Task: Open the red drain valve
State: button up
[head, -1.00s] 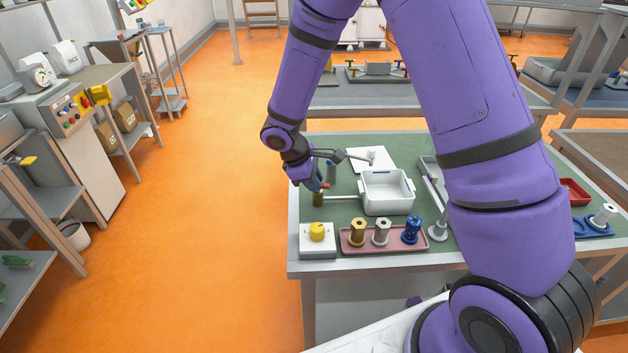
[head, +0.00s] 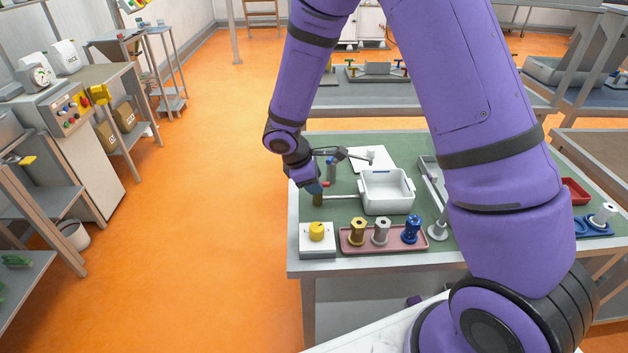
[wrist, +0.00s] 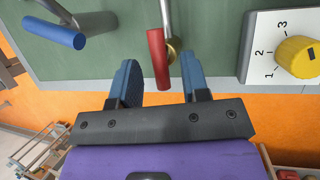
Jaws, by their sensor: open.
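The red valve handle (wrist: 158,62) is a red bar beside a brass fitting (wrist: 173,48) on a grey pipe in the wrist view. My gripper (wrist: 157,68) is open, with a blue finger on each side of the handle's near end. Gaps show between the handle and both fingers; I cannot tell how deep the handle sits between them. In the head view my gripper (head: 314,187) is low at the bench's left edge, above the brass post (head: 318,200), and largely hides the handle.
A blue handle (wrist: 53,33) is at the wrist view's upper left. A white box with a yellow knob (wrist: 296,57) stands to the right. In the head view, a white basin (head: 387,204) and a pink tray (head: 352,249) of fittings share the green bench.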

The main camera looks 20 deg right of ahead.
jog(key=v, duration=1)
jog(key=shift+r, duration=0.35)
jog(key=shift+a, duration=0.1)
jog(key=s+d+r+m+y, duration=0.1)
jog(key=s+d+r+m, duration=0.15)
jog(key=r, duration=0.25)
jog(key=s+d+r+m+t, duration=0.1)
jog(key=s+d+r+m, duration=0.15)
jog(key=s+r, duration=0.2)
jog(key=s+d+r+m+y, duration=0.1)
jog(key=s+d+r+m, duration=0.15)
jog(key=r, duration=0.35)
jog(key=s+d+r+m+t+y, duration=0.1)
jog(key=s+d+r+m+t, duration=0.1)
jog(key=s, duration=0.6)
jog(key=s+d+r+m+t+y, duration=0.1)
jog(key=s+r+m, duration=0.3)
jog(key=s, duration=0.5)
jog(key=shift+s+d+r+m+t+y, duration=0.4)
jog(key=shift+d+r+y, duration=0.1)
jog(key=shift+d+r, duration=0.25)
